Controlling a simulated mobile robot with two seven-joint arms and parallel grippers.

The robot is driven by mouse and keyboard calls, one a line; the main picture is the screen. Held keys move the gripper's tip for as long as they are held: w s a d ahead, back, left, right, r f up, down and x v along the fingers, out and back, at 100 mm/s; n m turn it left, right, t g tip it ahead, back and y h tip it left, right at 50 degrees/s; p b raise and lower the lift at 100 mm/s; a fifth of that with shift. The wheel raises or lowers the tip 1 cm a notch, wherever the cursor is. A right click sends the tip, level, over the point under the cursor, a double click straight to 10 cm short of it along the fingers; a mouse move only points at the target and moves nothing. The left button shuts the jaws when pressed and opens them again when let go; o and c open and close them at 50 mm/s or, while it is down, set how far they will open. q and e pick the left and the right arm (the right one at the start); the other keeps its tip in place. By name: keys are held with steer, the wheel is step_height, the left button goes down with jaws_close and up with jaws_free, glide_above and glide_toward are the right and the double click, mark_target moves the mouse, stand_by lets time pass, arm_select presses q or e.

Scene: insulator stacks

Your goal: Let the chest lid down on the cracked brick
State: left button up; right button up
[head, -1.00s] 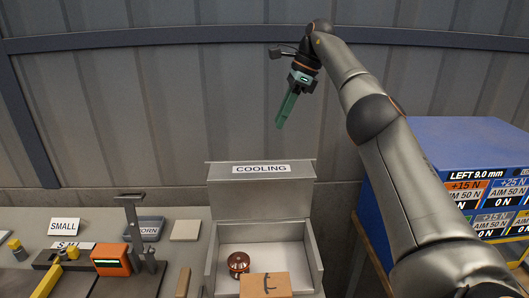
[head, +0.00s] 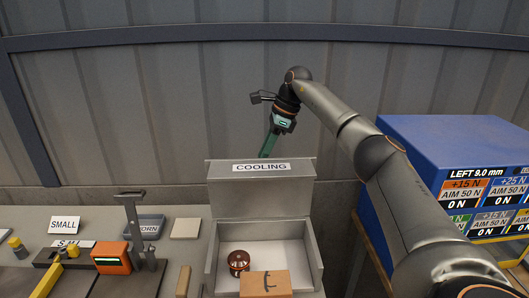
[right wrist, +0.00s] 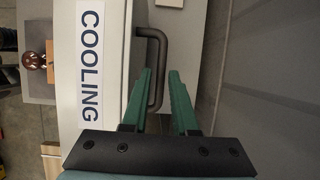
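The chest lid (head: 290,190), labelled COOLING, stands raised at the back of the grey chest (head: 314,262). In the right wrist view the lid (right wrist: 115,25) shows a dark bar handle (right wrist: 158,55). The cracked brick (head: 266,284), tan with a dark crack, sits at the chest's near side; its edge also shows in the right wrist view (right wrist: 50,75). My right gripper (head: 265,154) is behind and above the lid, its fingertips partly hidden by it. Its green fingers are apart (right wrist: 161,78), near the handle; contact cannot be told. My left gripper is out of view.
A copper-coloured round part (head: 238,262) sits inside the chest, beside the brick. On the bench to the left are an orange device (head: 112,259), a grey tray (head: 146,228) and a pale tile (head: 186,229). A blue cabinet (head: 430,145) stands to the right. A wall is close behind.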

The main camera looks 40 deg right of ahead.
steer(key=shift+c, duration=0.4)
jaws_close()
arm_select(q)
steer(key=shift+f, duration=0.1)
